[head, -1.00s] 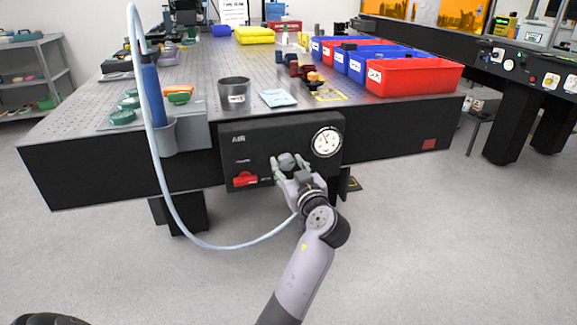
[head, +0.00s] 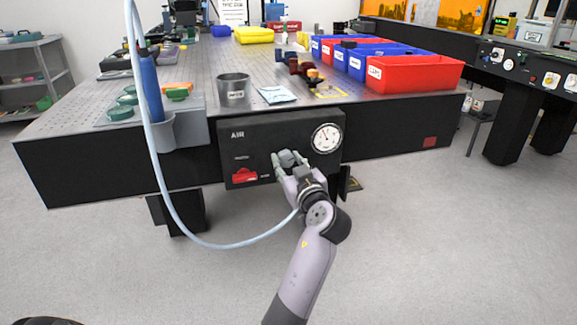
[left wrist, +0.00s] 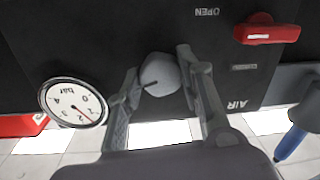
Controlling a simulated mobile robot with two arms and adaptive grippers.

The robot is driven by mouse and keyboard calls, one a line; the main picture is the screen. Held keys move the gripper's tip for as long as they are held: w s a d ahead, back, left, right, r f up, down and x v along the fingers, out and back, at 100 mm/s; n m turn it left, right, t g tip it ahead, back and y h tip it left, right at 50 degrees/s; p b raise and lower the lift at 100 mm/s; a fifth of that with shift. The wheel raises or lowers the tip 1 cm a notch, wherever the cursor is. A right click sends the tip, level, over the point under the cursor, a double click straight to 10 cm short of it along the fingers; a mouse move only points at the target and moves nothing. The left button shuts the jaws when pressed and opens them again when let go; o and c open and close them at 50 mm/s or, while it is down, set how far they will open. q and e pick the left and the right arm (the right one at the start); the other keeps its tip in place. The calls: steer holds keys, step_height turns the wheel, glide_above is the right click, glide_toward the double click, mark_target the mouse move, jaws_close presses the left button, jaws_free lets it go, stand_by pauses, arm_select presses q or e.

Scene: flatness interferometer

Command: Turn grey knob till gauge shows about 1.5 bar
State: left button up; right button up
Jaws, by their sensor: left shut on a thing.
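The grey knob (head: 287,158) sits on the front of the black AIR panel (head: 250,145) under the table edge. My left gripper (head: 288,164) is shut on it, one finger on each side. In the left wrist view the knob (left wrist: 159,75) has a dark line on its face and sits between the fingertips (left wrist: 161,78). The round white gauge (head: 326,138) is right of the knob. It shows upside down in the left wrist view (left wrist: 73,103). Its needle lies between 0 and 2, seemingly near 1; the exact value is hard to read. My right gripper is out of view.
A red lever (head: 245,176) is left of the knob on the panel. A pale hose (head: 170,205) loops from the blue tool (head: 152,90) to below the panel, near my left arm. Bins (head: 415,74) and a metal cup (head: 234,91) stand on the table above.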

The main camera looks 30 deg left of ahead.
arm_select(q)
steer(key=o, duration=1.2)
steer(key=shift+c, duration=0.2)
steer(key=shift+r, duration=0.1)
step_height(320, 180, up, 10)
steer(key=shift+f, duration=0.1)
